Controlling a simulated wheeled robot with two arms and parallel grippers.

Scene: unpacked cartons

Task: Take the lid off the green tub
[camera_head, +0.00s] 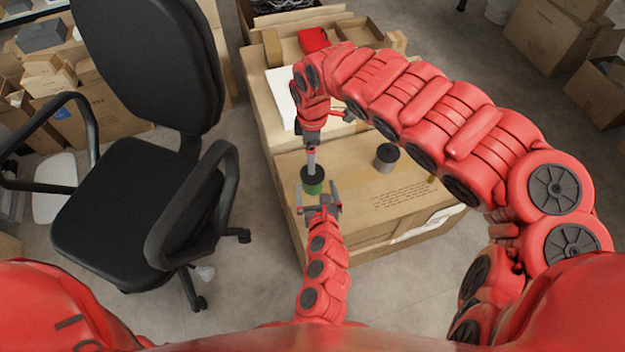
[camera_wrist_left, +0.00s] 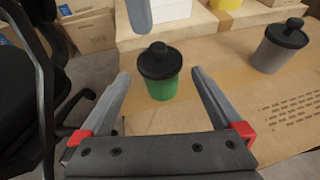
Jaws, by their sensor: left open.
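The green tub (camera_head: 313,189) stands upright near the left edge of a large carton, with its black knobbed lid (camera_head: 314,174) on top. In the left wrist view the tub's green body (camera_wrist_left: 162,90) and its lid (camera_wrist_left: 160,62) show clearly between the fingers. My left gripper (camera_head: 317,195) is open just in front of the tub, with a finger (camera_wrist_left: 112,103) to each side and space around it. My right gripper (camera_head: 311,158) points down from above, close over the lid. One of its fingers (camera_wrist_left: 139,15) shows in the wrist view; its opening is unclear.
A grey tub with a dark lid (camera_head: 386,158) stands to the right on the carton (camera_head: 375,205). A white box (camera_head: 285,97) and an open box with a red item (camera_head: 313,40) lie behind. A black office chair (camera_head: 135,200) stands close on the left.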

